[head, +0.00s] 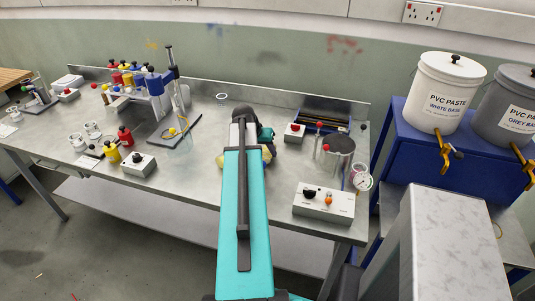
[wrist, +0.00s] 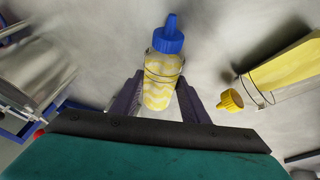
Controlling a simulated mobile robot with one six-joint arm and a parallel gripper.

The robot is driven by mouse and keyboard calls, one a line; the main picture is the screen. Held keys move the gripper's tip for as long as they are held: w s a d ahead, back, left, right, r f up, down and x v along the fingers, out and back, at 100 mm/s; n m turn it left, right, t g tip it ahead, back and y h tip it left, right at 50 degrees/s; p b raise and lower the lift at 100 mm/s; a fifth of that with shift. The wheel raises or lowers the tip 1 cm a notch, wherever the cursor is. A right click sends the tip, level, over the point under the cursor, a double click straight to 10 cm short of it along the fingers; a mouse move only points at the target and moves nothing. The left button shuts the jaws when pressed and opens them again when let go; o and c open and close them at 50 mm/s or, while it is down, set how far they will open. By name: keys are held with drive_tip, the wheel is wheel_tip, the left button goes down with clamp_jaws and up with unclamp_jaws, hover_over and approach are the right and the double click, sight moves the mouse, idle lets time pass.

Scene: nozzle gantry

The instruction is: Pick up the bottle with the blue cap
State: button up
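The bottle with the blue cap (wrist: 163,88) shows in the wrist view, its body patterned yellow and white, its blue cap (wrist: 170,40) pointing up in the picture. A thin wire loop runs around its body. My gripper (wrist: 160,98) has one dark finger on each side of the lower body, very close to it. I cannot tell whether the fingers press on it. In the head view my gripper (head: 265,134) is over the bench, largely hidden by my arm. Yellow patches show around its end there; I cannot tell which bottle they belong to.
On the metal bench (head: 190,180) are a bottle rack (head: 155,85) at left, a control box (head: 325,202) and a round pot (head: 338,148) at right. PVC paste tubs (head: 445,95) stand further right.

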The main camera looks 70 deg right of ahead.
sight(266, 150)
drive_tip(key=shift+c, duration=1.1)
drive_tip(key=shift+r, duration=0.2)
drive_tip(key=shift+r+b, duration=0.9)
drive_tip(key=shift+r, duration=0.7)
drive_tip(key=a+b, duration=0.1)
drive_tip(key=a, duration=0.2)
drive_tip(key=s+a+b, duration=0.1)
drive_tip(key=a, duration=0.3)
drive_tip(key=s+a+b, duration=0.1)
drive_tip(key=a, duration=0.2)
drive_tip(key=shift+a+r, duration=0.3)
drive_tip(key=shift+r, duration=0.05)
drive_tip(key=shift+b, duration=0.65)
drive_tip(key=shift+b, duration=0.45)
drive_tip(key=b, duration=0.3)
drive_tip(key=shift+a, duration=0.1)
drive_tip(key=a+b, duration=0.1)
drive_tip(key=b, duration=0.7)
drive_tip(key=shift+s+a, duration=0.2)
drive_tip(key=shift+a, duration=0.2)
drive_tip(key=shift+s+a+b, duration=0.1)
drive_tip(key=shift+a+b, duration=0.1)
drive_tip(key=shift+b, duration=0.6)
